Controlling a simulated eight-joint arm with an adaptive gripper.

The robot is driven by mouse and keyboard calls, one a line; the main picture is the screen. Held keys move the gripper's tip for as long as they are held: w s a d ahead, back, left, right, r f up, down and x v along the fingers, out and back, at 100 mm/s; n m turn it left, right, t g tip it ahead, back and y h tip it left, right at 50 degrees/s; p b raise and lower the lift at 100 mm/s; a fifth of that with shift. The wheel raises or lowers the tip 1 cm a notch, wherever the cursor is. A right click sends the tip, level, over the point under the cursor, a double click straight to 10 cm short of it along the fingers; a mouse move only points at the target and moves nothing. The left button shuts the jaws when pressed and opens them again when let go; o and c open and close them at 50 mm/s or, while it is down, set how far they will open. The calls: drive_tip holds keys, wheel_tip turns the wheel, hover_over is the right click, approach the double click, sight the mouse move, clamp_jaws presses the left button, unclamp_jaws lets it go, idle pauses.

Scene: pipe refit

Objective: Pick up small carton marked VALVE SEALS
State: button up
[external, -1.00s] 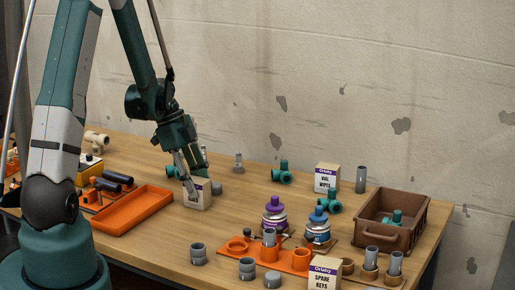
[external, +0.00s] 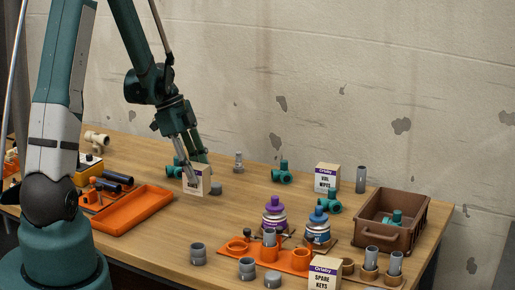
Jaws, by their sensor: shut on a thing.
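A small cream carton (external: 197,182) with a dark printed label is at the left middle of the table in the external view. Its label is too small and partly covered to read for certain. My gripper (external: 197,166) points down at it and is shut on it, with its fingers at the carton's upper part. The carton appears upright and seems raised a little above the table. How far it is off the wood is hard to tell.
A grey cap (external: 216,188) sits close right of the carton, and a teal fitting (external: 173,167) close left. An orange tray (external: 133,210) lies at left. Cartons reading wipes (external: 327,178) and SPARE KEYS (external: 323,275) and a brown crate (external: 405,239) stand at right.

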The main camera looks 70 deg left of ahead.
wheel_tip(320, 180, up, 4)
drive_tip(key=shift+r+p, duration=0.15)
drive_tip(key=shift+p, duration=0.15)
drive_tip(key=shift+s+r, duration=0.25)
drive_tip(key=shift+r, duration=0.35)
drive_tip(key=shift+w, duration=0.2)
